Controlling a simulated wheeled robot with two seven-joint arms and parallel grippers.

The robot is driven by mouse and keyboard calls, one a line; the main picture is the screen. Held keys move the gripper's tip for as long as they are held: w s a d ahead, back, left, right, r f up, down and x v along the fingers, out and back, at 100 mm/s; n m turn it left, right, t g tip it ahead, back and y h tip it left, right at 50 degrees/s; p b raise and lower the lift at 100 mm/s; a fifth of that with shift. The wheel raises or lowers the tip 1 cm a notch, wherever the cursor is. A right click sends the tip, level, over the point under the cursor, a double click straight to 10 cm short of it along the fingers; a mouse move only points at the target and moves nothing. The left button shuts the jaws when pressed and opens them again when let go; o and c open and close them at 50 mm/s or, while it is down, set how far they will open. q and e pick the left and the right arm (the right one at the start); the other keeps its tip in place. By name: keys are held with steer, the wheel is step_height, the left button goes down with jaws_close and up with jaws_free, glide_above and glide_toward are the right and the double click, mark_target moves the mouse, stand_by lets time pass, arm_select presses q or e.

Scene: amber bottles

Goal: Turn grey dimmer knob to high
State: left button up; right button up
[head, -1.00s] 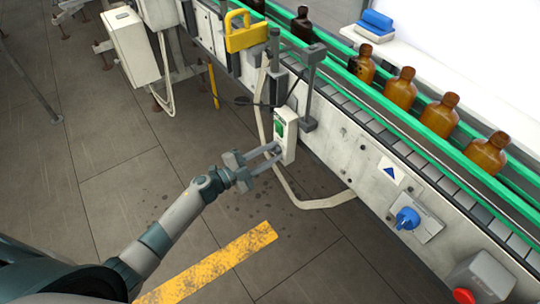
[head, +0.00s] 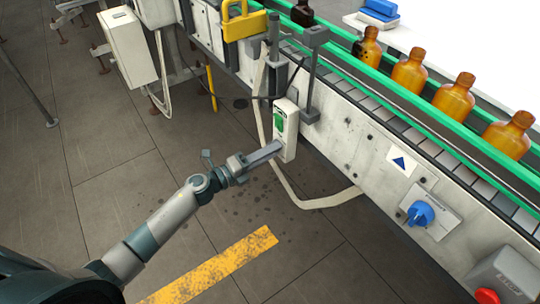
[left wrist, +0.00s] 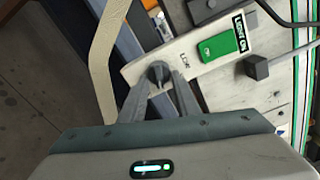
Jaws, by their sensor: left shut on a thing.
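The grey dimmer knob (left wrist: 157,72) is on a narrow white control box (head: 290,118), which also shows in the left wrist view (left wrist: 137,70). A green panel (head: 279,121) sits above the knob on the box; it shows large in the left wrist view (left wrist: 218,48). My left gripper (head: 277,147) is shut on the knob, with one finger on each side of it in the left wrist view (left wrist: 159,80). In the head view the fingers mostly hide the knob. The knob's pointer setting cannot be read. My right gripper is not in view.
The box is fixed to the side of a conveyor (head: 352,140) with green rails and amber bottles (head: 409,70). A blue rotary knob (head: 420,213) and a red button (head: 487,296) are further right. A pale cable (head: 325,202) loops below the box. The floor at left is open.

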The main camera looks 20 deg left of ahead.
arm_select(q)
steer(key=shift+f+m+b, duration=0.2)
steer(key=shift+m+b, duration=0.4)
steer(key=shift+m, duration=0.6)
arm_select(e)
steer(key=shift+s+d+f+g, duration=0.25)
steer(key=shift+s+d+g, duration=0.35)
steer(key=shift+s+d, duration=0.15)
arm_select(q)
steer(key=o, duration=1)
steer(key=shift+o, duration=0.2)
steer(key=shift+a, duration=0.1)
steer(key=b+v, duration=0.3)
steer(key=v, duration=1.4)
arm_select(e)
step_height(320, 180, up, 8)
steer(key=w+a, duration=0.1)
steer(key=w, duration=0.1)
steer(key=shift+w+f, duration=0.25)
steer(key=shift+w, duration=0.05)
arm_select(q)
steer(key=shift+s+a, duration=0.1)
steer(key=shift+a, duration=0.05)
